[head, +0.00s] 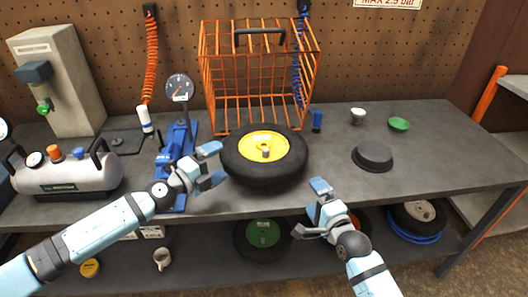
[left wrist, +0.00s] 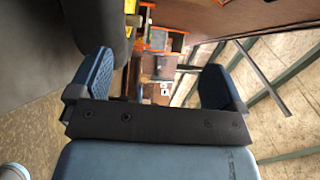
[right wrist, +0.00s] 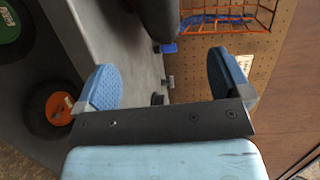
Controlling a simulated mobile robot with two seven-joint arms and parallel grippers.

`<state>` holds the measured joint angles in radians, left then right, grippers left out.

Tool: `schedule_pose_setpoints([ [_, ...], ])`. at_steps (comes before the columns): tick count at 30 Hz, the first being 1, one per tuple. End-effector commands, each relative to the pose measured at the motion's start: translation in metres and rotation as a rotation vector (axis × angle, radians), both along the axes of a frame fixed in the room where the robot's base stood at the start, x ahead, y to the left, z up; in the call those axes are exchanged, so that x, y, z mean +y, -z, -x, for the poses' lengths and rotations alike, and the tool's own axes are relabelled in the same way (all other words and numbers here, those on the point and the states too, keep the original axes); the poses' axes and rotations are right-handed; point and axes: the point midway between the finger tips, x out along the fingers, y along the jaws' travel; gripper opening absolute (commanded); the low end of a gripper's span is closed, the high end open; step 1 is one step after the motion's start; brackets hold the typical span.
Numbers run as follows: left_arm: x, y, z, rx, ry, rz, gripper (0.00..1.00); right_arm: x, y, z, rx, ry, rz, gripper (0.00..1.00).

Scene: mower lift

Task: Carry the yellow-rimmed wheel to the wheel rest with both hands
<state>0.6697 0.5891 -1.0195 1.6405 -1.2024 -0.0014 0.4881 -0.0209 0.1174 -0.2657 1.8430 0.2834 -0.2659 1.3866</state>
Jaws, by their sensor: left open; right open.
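The yellow-rimmed wheel (head: 264,157) lies flat on the grey bench in front of the orange cage, yellow hub up. My left gripper (head: 213,165) is open and empty, close to the wheel's left side. The dark tyre (left wrist: 112,28) shows at the upper left of the left wrist view, outside the jaws. My right gripper (head: 310,208) is open and empty at the bench's front edge, to the right of and nearer than the wheel. The tyre (right wrist: 158,18) also shows at the top of the right wrist view. A low black round piece (head: 373,157), possibly the wheel rest, sits right of the wheel.
The orange wire cage (head: 258,75) stands right behind the wheel. A blue jack-like stand with a gauge (head: 180,135) and a compressor (head: 68,172) are at left. A green dish (head: 399,124) and a cup (head: 357,116) stand behind the black piece. Other wheels lie on the lower shelf.

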Motion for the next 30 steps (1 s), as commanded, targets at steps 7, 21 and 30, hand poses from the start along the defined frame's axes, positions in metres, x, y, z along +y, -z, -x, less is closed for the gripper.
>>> schedule_pose_setpoints([
  [7,0.0,0.027,0.001,0.009,-0.004,0.007,0.96,0.007,0.001,-0.02,0.0,-0.001,0.0,0.96],
  [21,-0.019,0.074,-0.017,0.0,-0.001,0.003,0.96,0.03,0.003,-0.083,-0.002,0.0,0.002,0.96],
  [30,-0.048,0.075,-0.045,0.003,-0.003,0.001,0.96,0.042,0.005,-0.118,-0.001,0.0,0.002,0.96],
])
